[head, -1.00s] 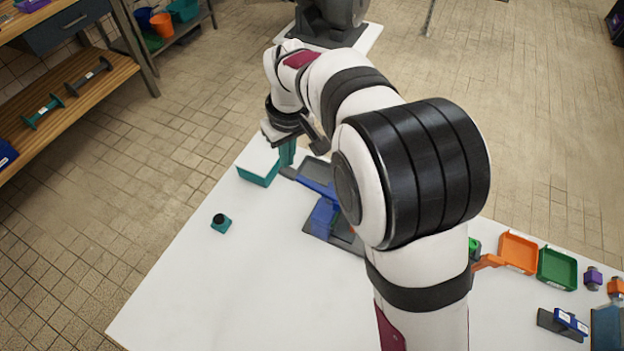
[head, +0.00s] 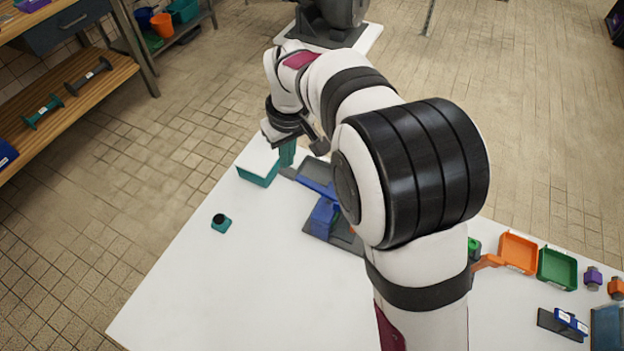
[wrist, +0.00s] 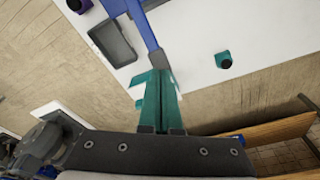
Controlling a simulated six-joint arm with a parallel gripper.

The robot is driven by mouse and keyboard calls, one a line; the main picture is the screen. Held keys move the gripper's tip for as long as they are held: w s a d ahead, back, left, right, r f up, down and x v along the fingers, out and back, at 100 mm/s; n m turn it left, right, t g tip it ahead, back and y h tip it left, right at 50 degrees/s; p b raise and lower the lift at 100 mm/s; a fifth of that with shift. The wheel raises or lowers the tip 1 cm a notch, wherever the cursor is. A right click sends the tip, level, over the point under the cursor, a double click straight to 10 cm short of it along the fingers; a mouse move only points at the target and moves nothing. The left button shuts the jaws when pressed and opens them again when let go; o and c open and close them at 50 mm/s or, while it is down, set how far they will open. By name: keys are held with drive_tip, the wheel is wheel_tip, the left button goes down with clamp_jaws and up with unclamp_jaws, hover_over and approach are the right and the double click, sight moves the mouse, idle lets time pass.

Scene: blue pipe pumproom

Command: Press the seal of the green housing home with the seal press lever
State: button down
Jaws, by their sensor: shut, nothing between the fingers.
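The seal press stands near the far edge of the white table, with a blue post (head: 323,216) on a dark grey base and a blue lever (head: 316,187) ending in a grey handle. The lever also shows in the wrist view (wrist: 145,25). My gripper (head: 287,160) has teal fingers, shut and empty, pointing down by the handle end. In the wrist view its fingertips (wrist: 160,74) are close to the grey handle; contact cannot be told. A green part (head: 474,245), possibly the green housing, is partly hidden behind my arm. Any housing under the press is hidden.
A teal bin (head: 258,175) stands beside the gripper at the table edge. A small teal block with a black top (head: 221,224) stands left of the press. Orange (head: 518,253) and green (head: 558,268) trays lie at right. The front left tabletop is clear.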

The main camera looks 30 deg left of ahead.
wheel_tip(320, 180, down, 8)
drive_tip(key=shift+r, duration=0.15)
idle(1.7)
idle(0.4)
wheel_tip(320, 180, up, 12)
idle(0.7)
drive_tip(key=shift+d+r, duration=0.1)
drive_tip(key=shift+d, duration=0.1)
drive_tip(key=s+d+r+m, duration=0.2)
drive_tip(key=s+d+m, duration=0.15)
drive_tip(key=d, duration=0.45)
drive_tip(key=s+d+r+m, duration=0.1)
drive_tip(key=s+d+m, duration=0.25)
drive_tip(key=d, duration=0.45)
drive_tip(key=s+d+r+m, duration=0.2)
drive_tip(key=d+m, duration=0.2)
drive_tip(key=d, duration=0.4)
drive_tip(key=s+d+f+m, duration=0.2)
drive_tip(key=s+d+m, duration=0.1)
drive_tip(key=s, duration=0.3)
drive_tip(key=s+d+f+m+g, duration=0.1)
drive_tip(key=s+d+f+m, duration=0.1)
drive_tip(key=s, duration=0.4)
drive_tip(key=shift+d+f+m, duration=0.15)
drive_tip(key=shift+d+m, duration=0.4)
drive_tip(key=shift+m, duration=0.25)
